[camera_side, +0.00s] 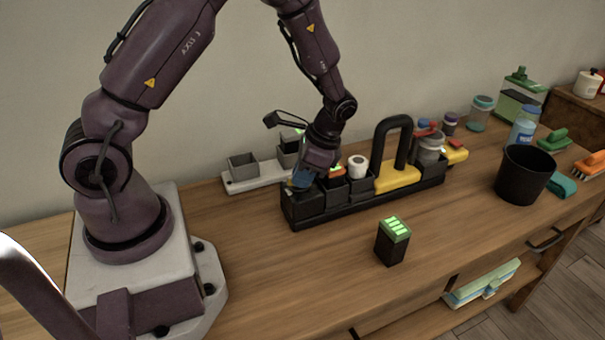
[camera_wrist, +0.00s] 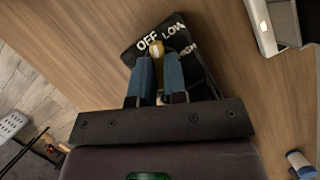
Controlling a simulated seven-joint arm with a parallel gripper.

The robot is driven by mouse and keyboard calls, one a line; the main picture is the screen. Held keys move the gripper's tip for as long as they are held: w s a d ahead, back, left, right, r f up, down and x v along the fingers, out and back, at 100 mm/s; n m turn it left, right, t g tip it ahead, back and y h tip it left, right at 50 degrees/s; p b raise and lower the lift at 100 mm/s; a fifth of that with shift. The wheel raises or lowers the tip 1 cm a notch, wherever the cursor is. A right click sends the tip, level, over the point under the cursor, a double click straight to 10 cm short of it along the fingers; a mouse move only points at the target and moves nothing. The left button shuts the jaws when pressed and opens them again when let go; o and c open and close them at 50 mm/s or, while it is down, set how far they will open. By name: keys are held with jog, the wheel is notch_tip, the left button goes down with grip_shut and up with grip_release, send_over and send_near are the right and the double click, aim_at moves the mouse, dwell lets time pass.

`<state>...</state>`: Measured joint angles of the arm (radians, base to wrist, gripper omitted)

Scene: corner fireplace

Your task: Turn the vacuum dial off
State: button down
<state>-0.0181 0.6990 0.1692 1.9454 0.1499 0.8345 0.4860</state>
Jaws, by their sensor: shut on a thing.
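The vacuum dial panel (camera_wrist: 130,55) is black, with white OFF, LOW and a partly hidden HIGH. The fingers hide the knob's lower part. In the side view, my gripper (camera_side: 302,178) reaches down to the left end of a black holder (camera_side: 335,208) on the bench. The dial's markings cannot be read there.
The holder carries a yellow piece with a black handle (camera_side: 393,142) to the right. Grey bins (camera_side: 243,165) stand behind. A black block with a green top (camera_side: 392,241) is in front. A black bucket (camera_side: 524,173) and bottles are at right. The front bench is mostly clear.

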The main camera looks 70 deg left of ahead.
jog(key=n+h, duration=0.1)
jog(key=n, duration=0.3)
jog(key=shift+s+a+f+n+g+h, duration=0.1)
jog(key=shift+f+n+g+h, duration=0.05)
jog(key=shift+n+g+h, duration=0.2)
jog(key=shift+n, duration=0.25)
jog(key=c, duration=1.2)
grip_release()
jog(key=shift+o, duration=0.2)
jog(key=v, duration=1.3)
